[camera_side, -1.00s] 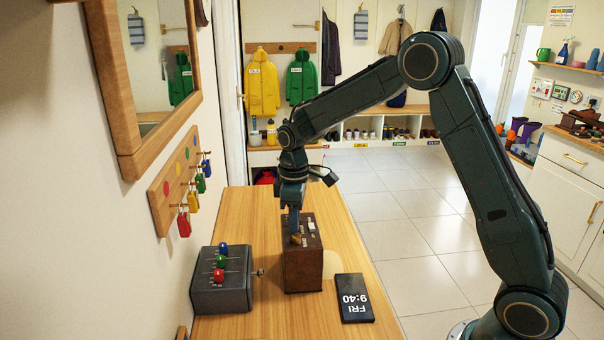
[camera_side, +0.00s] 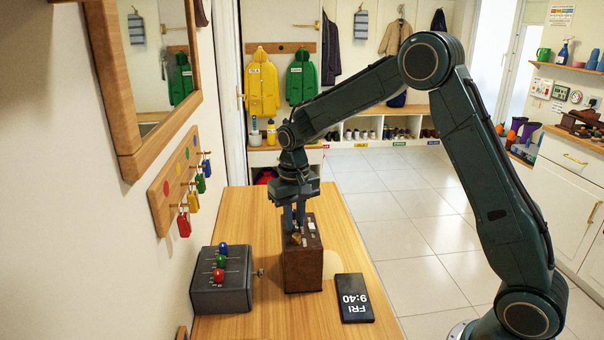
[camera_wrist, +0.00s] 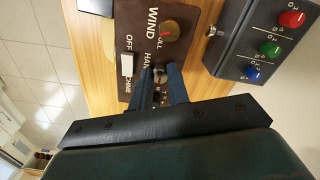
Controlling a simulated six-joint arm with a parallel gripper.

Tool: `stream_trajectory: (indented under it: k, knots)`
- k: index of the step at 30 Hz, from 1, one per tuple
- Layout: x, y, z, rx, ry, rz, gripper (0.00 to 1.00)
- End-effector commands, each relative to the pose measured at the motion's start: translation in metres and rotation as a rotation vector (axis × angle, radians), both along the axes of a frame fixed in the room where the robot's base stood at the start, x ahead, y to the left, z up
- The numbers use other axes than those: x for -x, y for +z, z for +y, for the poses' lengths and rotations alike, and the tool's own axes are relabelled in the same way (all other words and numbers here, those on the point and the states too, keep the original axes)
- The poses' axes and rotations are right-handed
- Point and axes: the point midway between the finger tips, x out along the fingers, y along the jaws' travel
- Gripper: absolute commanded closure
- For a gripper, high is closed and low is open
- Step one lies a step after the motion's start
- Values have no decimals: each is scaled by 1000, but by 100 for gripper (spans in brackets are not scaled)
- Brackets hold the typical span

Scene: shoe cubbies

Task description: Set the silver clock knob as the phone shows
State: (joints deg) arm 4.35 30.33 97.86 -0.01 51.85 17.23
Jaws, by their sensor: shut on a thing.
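A brown clock box (camera_side: 303,268) stands on the wooden table. In the wrist view its top panel (camera_wrist: 128,45) carries a brass-and-red knob (camera_wrist: 169,31) by "WIND", a white switch (camera_wrist: 127,65) by "OFF" and "CHIME", and a partly hidden word starting "HAN". My gripper (camera_wrist: 160,71) points down at the panel, its fingers shut on a small knob by "HAN", the silver knob, mostly hidden between the fingertips. In the side view my gripper (camera_side: 294,230) is over the box top. The phone (camera_side: 352,298) lies right of the box, reading "FRI 9:40" upside down.
A grey box (camera_side: 221,281) with red, green and blue knobs stands left of the clock box; a small metal knob (camera_side: 261,272) sticks out of its side toward it. Keys hang on the wall board (camera_side: 177,182). Table behind the clock box is clear.

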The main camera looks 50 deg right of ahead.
Motion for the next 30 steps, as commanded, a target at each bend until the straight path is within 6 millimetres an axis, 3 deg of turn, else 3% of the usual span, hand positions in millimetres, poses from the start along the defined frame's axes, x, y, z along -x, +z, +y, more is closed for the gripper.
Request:
stream_trajectory:
  k: [15,30]
  knots:
    - [-1,1,0,0,-430,-4,100]
    - [-1,1,0,0,-542,-4,100]
